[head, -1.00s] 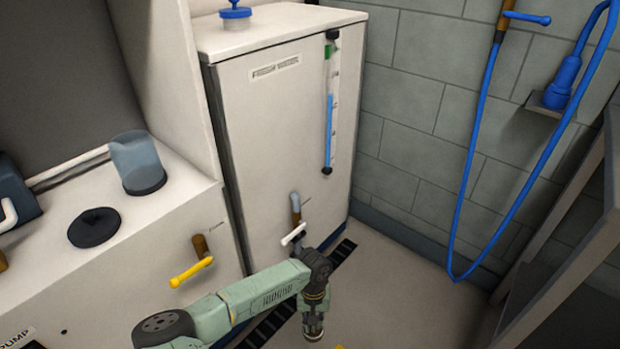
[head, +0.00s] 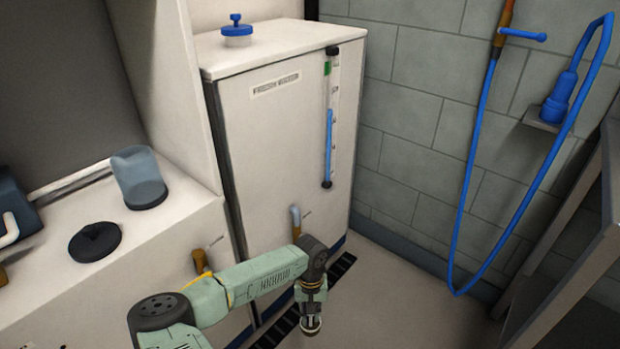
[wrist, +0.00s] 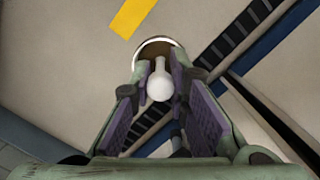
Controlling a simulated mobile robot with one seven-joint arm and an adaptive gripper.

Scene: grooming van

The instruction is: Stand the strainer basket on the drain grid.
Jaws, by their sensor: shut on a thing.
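The strainer basket (wrist: 147,42) shows in the wrist view as a round cup with a pale rim and brownish inside, with a white ball-topped stem rising from it. My gripper (wrist: 160,72) has its purple-padded fingers on either side and is shut on it. In the head view my gripper (head: 311,322) points down over the floor strip near the tank; the basket is hard to make out there. The drain grid (head: 342,268) is a dark slotted strip in the floor along the tank's foot. It also shows in the wrist view (wrist: 238,34), running diagonally behind the fingers and basket.
The white fresh-water tank (head: 285,140) stands right behind my arm, with a tap (head: 295,220) low on its front. A counter (head: 60,290) is at left. A blue hose (head: 470,180) hangs on the right wall. Floor right of the grid is clear.

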